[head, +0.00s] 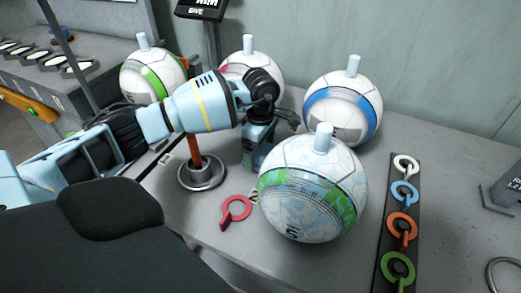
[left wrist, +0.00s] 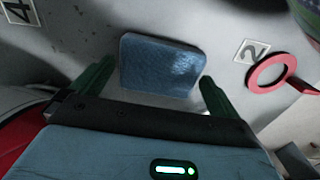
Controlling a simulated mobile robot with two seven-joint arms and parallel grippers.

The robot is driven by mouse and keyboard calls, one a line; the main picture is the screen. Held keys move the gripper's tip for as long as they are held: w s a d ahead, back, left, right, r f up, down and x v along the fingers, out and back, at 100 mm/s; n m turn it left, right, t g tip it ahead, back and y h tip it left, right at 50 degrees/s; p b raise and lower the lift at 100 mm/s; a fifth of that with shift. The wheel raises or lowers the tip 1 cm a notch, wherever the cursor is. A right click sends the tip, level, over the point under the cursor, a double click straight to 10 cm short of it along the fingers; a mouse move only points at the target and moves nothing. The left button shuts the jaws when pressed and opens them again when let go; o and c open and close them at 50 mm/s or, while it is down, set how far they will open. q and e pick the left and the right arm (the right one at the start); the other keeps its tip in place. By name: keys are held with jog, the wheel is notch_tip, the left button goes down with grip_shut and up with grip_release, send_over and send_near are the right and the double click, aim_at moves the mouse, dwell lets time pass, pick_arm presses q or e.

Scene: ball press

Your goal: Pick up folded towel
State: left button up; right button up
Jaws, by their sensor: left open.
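The folded towel (left wrist: 160,64) is a blue, textured, rounded rectangle lying on the grey table in the left wrist view. My left gripper (left wrist: 156,72) is open, with one dark green finger towards each side of the towel. Nothing shows held between the fingers, and I cannot tell whether they touch the towel. In the head view my left gripper (head: 257,160) points down at the table behind the green-patterned ball (head: 312,190). Its fingertips and the towel are hidden there. My right gripper is not in view.
White balls with blue (head: 342,108) and green (head: 153,77) bands stand behind. A red ring tag (head: 236,210) lies beside the front ball. A black strip (head: 383,262) with several coloured rings lies right. A metal post base (head: 202,174) stands left of the gripper.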

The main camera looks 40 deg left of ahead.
aim_at(261, 152)
pick_arm(q)
jog(key=shift+f, duration=0.3)
jog(key=c, duration=0.7)
jog(key=shift+r, duration=0.1)
notch_tip(261, 152, up, 10)
jog(key=shift+s, duration=0.1)
